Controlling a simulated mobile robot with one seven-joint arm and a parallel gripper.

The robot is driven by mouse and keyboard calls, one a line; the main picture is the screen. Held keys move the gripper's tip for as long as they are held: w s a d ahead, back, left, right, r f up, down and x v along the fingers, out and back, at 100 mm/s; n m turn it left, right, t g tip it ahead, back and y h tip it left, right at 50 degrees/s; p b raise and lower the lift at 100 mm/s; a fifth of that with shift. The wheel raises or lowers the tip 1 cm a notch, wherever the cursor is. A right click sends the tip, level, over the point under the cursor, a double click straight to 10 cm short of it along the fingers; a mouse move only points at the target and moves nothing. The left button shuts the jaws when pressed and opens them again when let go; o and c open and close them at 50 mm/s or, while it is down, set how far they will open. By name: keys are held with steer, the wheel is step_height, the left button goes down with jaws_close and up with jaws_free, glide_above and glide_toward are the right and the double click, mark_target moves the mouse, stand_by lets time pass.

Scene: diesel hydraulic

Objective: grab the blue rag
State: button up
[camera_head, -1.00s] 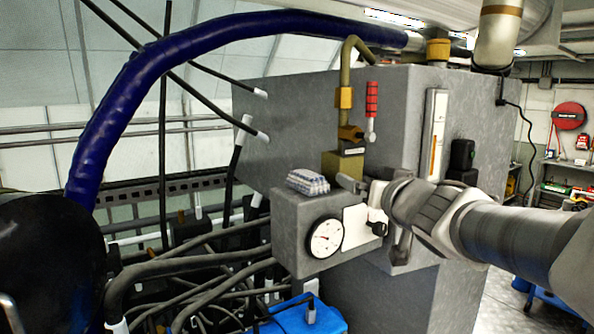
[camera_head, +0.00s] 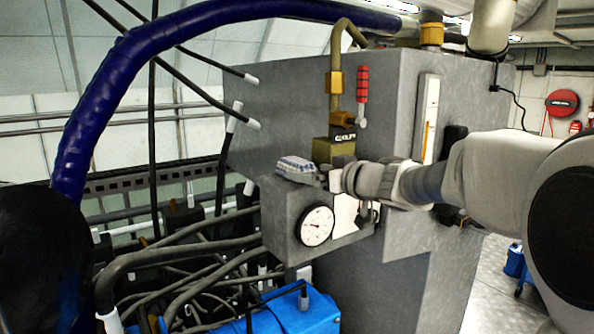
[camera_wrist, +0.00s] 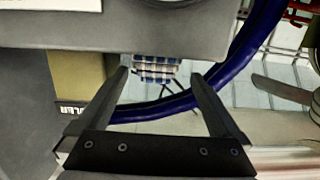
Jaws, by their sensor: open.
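The blue rag (camera_head: 298,168) is a small blue-and-white checked, folded cloth. It lies on top of the grey box with the round gauge, near the middle of the head view. It also shows in the wrist view (camera_wrist: 155,70), between the two open fingertips as seen from there. My gripper (camera_head: 333,180) comes in from the right, just beside the rag. In the wrist view my gripper (camera_wrist: 160,77) is open with nothing held. I cannot tell whether a finger touches the cloth. The gripper's far finger is hidden in the head view.
The gauge (camera_head: 317,226) is on the box's front. A brass fitting (camera_head: 335,150) and a red-handled lever (camera_head: 362,90) stand close behind the rag. A thick dark-blue hose (camera_head: 110,90) arches at left. Several black hoses and a blue block (camera_head: 290,315) lie below.

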steer(key=shift+x, duration=3.65)
steer(key=shift+d+f, duration=0.1)
steer(key=shift+d, duration=0.1)
steer(key=c, duration=1.3)
